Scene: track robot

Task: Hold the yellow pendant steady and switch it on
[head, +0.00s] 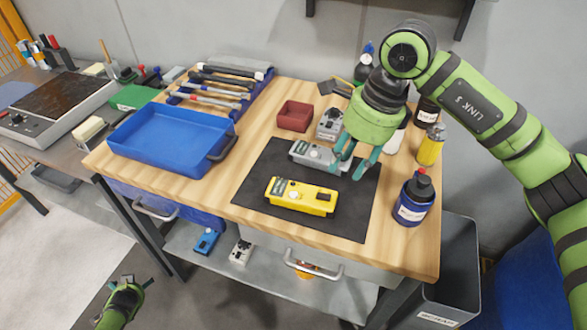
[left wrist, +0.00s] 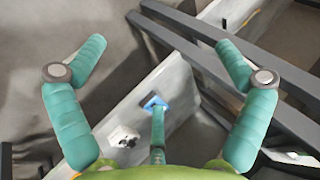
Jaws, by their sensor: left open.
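The yellow pendant (head: 301,196) lies flat on a black mat (head: 262,219) on the wooden workbench, its control face up. My right gripper (head: 349,175) is above the mat, behind and right of the yellow pendant; its teal fingers look apart, with nothing seen between them. A grey pendant (head: 312,154) lies behind the yellow one, and the right fingers cover its right end. I cannot tell whether they touch it. My left gripper (head: 124,295) is low at the bottom left, in front of the bench and away from the pendants. In the left wrist view (left wrist: 158,75) its fingers are wide apart and empty.
A blue tray (head: 122,152) and a tool rack stand on the left. A red-brown box (head: 295,116) and another grey device (head: 330,124) stand behind the mat. A blue bottle (head: 413,200) and a yellow bottle (head: 430,146) stand on the right. The lower shelf holds small devices.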

